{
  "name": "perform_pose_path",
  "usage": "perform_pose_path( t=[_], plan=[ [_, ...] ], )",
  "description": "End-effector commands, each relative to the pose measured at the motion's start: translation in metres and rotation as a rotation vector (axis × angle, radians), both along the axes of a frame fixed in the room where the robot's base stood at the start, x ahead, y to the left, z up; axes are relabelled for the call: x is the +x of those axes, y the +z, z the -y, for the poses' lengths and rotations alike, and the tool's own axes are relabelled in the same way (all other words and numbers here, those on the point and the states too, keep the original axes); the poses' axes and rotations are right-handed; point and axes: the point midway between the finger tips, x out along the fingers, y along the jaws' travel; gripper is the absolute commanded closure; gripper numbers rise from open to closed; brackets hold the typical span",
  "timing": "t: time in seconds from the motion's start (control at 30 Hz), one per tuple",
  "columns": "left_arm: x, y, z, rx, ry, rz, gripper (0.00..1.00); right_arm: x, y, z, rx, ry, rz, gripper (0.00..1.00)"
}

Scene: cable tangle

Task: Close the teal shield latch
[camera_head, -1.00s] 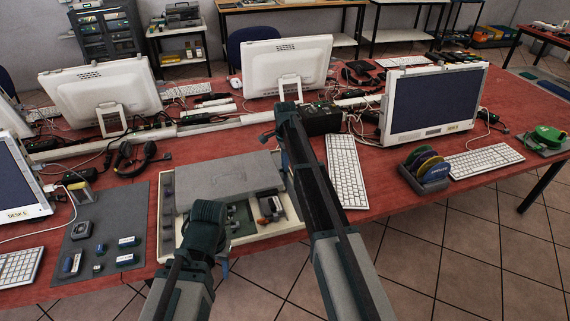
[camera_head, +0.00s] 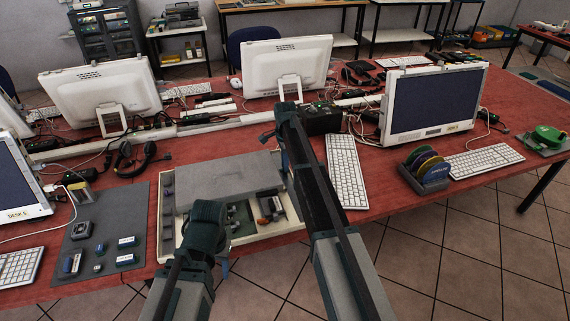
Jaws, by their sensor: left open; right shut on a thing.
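A pale open tray (camera_head: 164,247) sits near the front edge of the red table. A grey panel (camera_head: 225,178) covers its back part, and small green and dark parts (camera_head: 241,212) show in its front part. I cannot single out the teal shield latch among them. My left gripper (camera_head: 206,222) is over the tray's front left part, mostly seen from behind, with its fingertips hidden. My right gripper (camera_head: 285,122) is beyond the tray's right side, by its far right corner. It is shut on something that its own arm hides.
A grey mat (camera_head: 109,207) with several small parts lies left of the tray. A white keyboard (camera_head: 346,172) lies right of my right arm. Monitors (camera_head: 290,67) and loose cables stand behind. A reel holder (camera_head: 427,180) stands further right.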

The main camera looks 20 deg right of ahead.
Motion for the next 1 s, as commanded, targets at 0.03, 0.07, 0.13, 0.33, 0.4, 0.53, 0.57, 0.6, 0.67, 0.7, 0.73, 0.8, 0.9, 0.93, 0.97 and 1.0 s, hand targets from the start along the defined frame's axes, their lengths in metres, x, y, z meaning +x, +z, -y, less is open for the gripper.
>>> perform_pose_path(
  t=[0.03,0.07,0.13,0.33,0.4,0.53,0.57,0.6,0.67,0.7,0.73,0.8,0.9,0.93,0.97,1.0],
  plan=[
    [0.0,0.0,0.0,0.0,0.0,0.0,0.51,0.0,0.0,0.0,0.0,0.0,0.0,1.0],
    [0.0,0.0,0.0,0.0,0.0,0.0,0.51,0.0,0.0,0.0,0.0,0.0,0.0,1.0],
    [0.0,0.0,0.0,0.0,0.0,0.0,0.51,0.0,0.0,-0.001,0.0,0.0,0.0,1.0],
    [0.0,0.0,0.0,0.0,0.0,0.0,0.51,-0.001,0.0,-0.017,0.001,0.001,0.0,1.0],
    [0.0,0.0,0.0,0.0,0.0,0.0,0.51,0.0,0.0,-0.017,0.002,0.0,0.0,1.0],
    [0.0,0.0,0.0,0.0,0.0,0.0,0.51,-0.001,0.0,-0.018,0.003,0.001,0.0,1.0],
    [0.0,0.0,0.0,0.0,0.0,0.0,0.51,-0.001,0.0,-0.018,0.003,0.001,0.0,0.76],
    [0.0,0.0,0.0,0.0,0.0,0.0,0.51,-0.001,0.0,-0.018,0.003,0.001,0.0,0.69],
    [0.0,0.0,0.0,0.0,0.0,0.0,0.51,-0.001,0.0,-0.018,0.003,0.001,0.0,0.58],
    [0.0,0.0,0.0,0.0,0.0,0.0,0.51,-0.001,0.0,-0.017,0.002,0.001,0.0,0.51],
    [0.0,0.0,0.0,0.0,0.0,0.0,0.51,-0.001,0.0,-0.017,0.002,0.001,0.0,0.5],
    [0.0,0.0,0.0,0.0,0.0,0.0,0.51,-0.001,0.0,-0.017,0.001,0.001,0.0,0.5],
    [0.0,0.0,0.0,0.0,0.0,0.0,0.51,-0.001,0.0,-0.016,0.001,0.0,0.0,0.5],
    [0.0,0.0,0.0,0.0,0.0,0.0,0.51,-0.001,0.0,-0.016,0.001,0.0,0.0,0.5],
    [0.0,0.0,0.0,0.0,0.0,0.0,0.51,-0.001,0.0,-0.016,0.001,0.0,0.0,0.5],
    [0.0,0.0,0.0,0.0,0.0,0.0,0.51,-0.001,0.0,-0.016,0.001,0.0,0.0,0.5]
  ],
)
